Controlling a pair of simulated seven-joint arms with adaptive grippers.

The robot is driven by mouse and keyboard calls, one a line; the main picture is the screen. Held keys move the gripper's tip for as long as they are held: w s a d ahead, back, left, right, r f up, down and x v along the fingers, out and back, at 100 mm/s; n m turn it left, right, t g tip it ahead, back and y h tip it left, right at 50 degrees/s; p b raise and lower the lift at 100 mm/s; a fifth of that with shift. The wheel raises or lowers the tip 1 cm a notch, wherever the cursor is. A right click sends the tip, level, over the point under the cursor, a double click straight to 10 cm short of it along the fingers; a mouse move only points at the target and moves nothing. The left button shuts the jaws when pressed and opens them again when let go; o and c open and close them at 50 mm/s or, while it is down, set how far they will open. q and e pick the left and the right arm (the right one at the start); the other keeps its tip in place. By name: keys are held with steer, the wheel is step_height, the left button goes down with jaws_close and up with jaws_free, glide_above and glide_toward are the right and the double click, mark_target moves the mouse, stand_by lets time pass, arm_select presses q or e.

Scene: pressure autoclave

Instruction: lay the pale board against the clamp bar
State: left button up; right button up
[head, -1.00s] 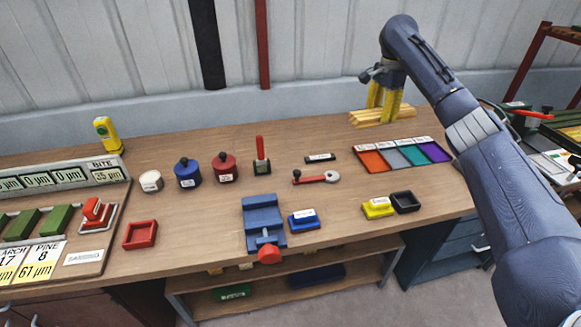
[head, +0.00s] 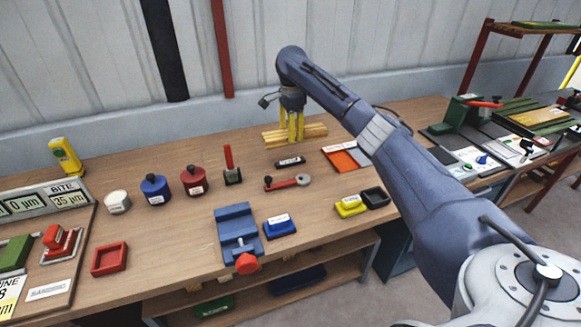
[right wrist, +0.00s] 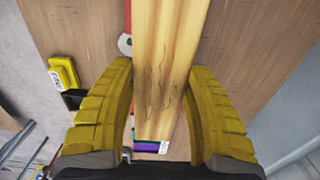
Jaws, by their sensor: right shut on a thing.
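Pale wooden boards (head: 316,130) lie at the back of the wooden bench, close to the wall. My right gripper (head: 292,134) points down over them with its yellow fingers. In the right wrist view, my right gripper (right wrist: 161,125) is shut on a pale board (right wrist: 168,70), one finger along each long side. I cannot tell whether the held board is clear of the bench. I cannot pick out the clamp bar for certain; a green device with a red lever (head: 464,112) stands on the right-hand bench. My left gripper is out of view.
A blue vise (head: 237,234), a red wrench (head: 288,182), a red tray (head: 110,258) and a colour-swatch tray (head: 341,158) are on the bench. My right arm hides part of the swatch tray. A framed green and yellow panel (head: 543,118) is at the far right.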

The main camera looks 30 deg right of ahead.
mark_target(291, 172)
step_height(291, 172, down, 14)
steer(key=shift+f, duration=0.2)
stand_by(0.5)
steer(key=shift+f, duration=0.2)
steer(key=o, duration=1.3)
step_height(291, 172, up, 12)
steer(key=shift+r, duration=0.2)
